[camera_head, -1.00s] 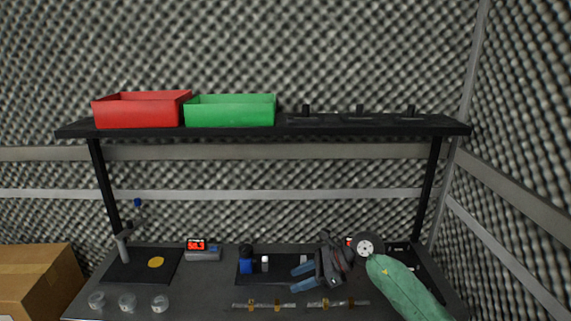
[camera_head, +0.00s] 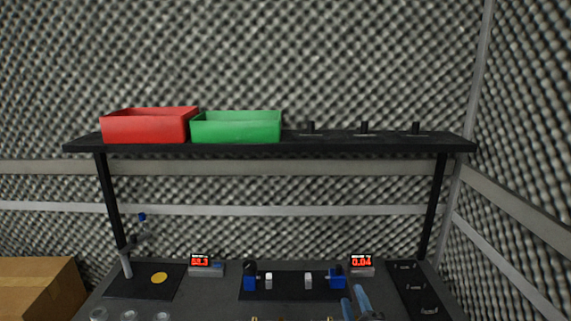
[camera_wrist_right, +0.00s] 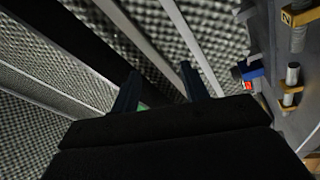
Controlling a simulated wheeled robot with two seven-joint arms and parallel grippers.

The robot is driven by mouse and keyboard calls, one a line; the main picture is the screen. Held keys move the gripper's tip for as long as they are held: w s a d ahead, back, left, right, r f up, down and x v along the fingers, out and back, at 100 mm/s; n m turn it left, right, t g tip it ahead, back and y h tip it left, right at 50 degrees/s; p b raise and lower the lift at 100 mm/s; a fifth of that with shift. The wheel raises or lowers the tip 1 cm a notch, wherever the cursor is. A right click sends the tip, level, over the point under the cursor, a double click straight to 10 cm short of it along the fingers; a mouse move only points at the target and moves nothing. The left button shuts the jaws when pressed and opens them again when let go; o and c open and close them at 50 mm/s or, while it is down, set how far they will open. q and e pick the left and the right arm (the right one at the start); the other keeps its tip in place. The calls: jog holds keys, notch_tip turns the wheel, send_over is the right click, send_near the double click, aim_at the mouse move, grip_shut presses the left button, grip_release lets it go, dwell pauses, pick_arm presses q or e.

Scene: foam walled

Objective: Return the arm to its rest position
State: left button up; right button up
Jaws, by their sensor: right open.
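My right gripper (camera_head: 356,302) shows at the bottom edge of the head view, right of the middle. Its two blue fingers point up and stand apart, with nothing between them. In the right wrist view the same fingers (camera_wrist_right: 160,92) are spread and empty, facing the foam wall and shelf. The rest of my right arm is below the head view's edge. My left gripper and arm are not in view.
A dark bench (camera_head: 215,295) holds blue devices (camera_head: 337,278), two red displays (camera_head: 361,262), a stand (camera_head: 126,262) and glass jars (camera_head: 129,315). Above is a shelf (camera_head: 300,146) with red (camera_head: 150,127) and green (camera_head: 237,128) bins. A cardboard box (camera_head: 40,288) stands left.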

jog(key=s+d+f+m+g+h, duration=0.45)
jog(key=s+f+m+g, duration=0.2)
jog(key=f, duration=0.45)
jog(key=s+f+m+g+y, duration=0.1)
jog(key=s+f+m+g, duration=0.35)
jog(key=s, duration=0.75)
jog(key=s+f+m+g+y, duration=0.1)
jog(key=s+f+m+g, duration=0.1)
jog(key=s+f+g, duration=0.75)
jog(key=s+a+f, duration=0.1)
jog(key=s+f, duration=0.2)
jog(key=f, duration=1.5)
jog(key=s+a+f+t, duration=0.1)
jog(key=s+f, duration=0.3)
jog(key=f, duration=1.4)
jog(key=shift+a+f, duration=0.15)
jog(key=shift+a, duration=0.5)
jog(key=shift+s, duration=0.1)
